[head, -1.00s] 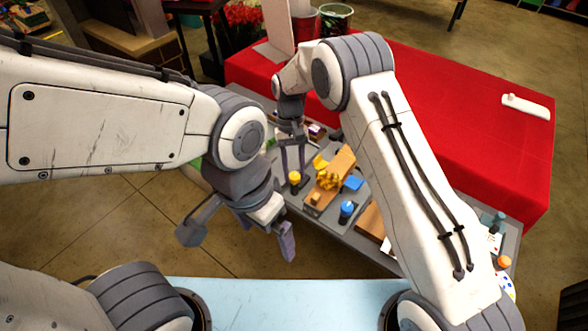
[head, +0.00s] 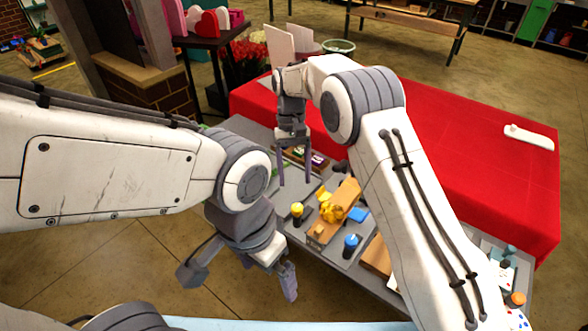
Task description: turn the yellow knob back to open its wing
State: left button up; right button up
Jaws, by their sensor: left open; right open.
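The yellow knob (head: 297,209) stands upright on the grey board at the middle of the head view. Beside it lies a tilted tan wooden panel (head: 345,196) with yellow pieces (head: 332,208) at it; I cannot tell which part is the knob's wing. A blue knob (head: 350,241) stands nearer, to the right. My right gripper (head: 295,182) is open and empty, pointing down above and behind the yellow knob, apart from it. My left gripper (head: 238,284) is open and empty, low and left of the board.
A blue piece (head: 358,214) lies by the panel. A dark tray (head: 303,157) of small items sits behind my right gripper. A red-covered table (head: 470,150) fills the right, with a white object (head: 528,137) on it. Red flowers (head: 247,62) stand at the back.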

jog(key=v, duration=0.2)
jog(key=shift+w+r, duration=0.15)
jog(key=shift+r, duration=0.2)
